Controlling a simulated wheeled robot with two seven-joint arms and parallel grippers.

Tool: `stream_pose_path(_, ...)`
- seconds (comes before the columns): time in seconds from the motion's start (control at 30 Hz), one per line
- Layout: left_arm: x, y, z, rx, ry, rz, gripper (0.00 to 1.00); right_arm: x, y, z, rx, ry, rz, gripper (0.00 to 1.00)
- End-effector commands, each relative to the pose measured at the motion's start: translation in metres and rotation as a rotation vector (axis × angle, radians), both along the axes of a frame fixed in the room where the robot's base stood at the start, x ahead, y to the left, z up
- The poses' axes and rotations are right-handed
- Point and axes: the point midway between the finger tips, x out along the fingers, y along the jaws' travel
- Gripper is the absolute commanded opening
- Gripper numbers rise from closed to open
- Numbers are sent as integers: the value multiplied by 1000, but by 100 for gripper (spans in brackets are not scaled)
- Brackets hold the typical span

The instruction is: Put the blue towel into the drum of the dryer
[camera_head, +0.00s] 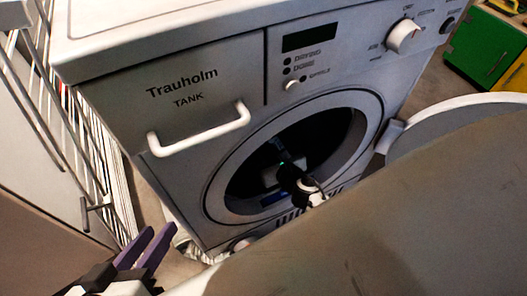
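The dryer (190,135) is white, and its round door (450,117) stands open to the right. The drum (335,130) is dark inside. My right gripper (275,172) reaches into the drum opening; its fingers are lost in the dark, so I cannot tell whether they are open or shut. A small blue patch (272,198) shows low in the drum beside that gripper; it may be the blue towel, mostly hidden. My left gripper (160,234) has purple fingers, spread apart and empty, at the bottom left, in front of the dryer and apart from it.
A white wire rack (70,120) stands left of the dryer. A white tank handle (200,131) sticks out of the dryer's front. A green and yellow box (483,50) is at the top right. Something pale (190,243) lies at the dryer's foot. A large grey-brown surface blocks the lower right.

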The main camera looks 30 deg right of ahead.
Motion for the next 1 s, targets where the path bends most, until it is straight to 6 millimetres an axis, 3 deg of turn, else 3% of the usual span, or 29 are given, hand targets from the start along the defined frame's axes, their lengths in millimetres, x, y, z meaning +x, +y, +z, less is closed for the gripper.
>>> stream_pose_path(0.37,0,0,1,-3,-1,0,31,2,0,-2,1,-5,-2,0)
stream_pose_path(0.4,0,0,1,-3,-1,0,31,1,-1,-3,-1,-3,-2,19)
stream_pose_path(0.5,0,0,1,-2,-1,0,31,1,-1,-3,-1,-3,-2,34)
stream_pose_path(0.93,0,0,1,0,-1,0,31,0,-1,2,-3,-2,1,34)
stream_pose_path(1.0,0,1,7,7,-1,0,31,-13,1,7,0,2,0,34)
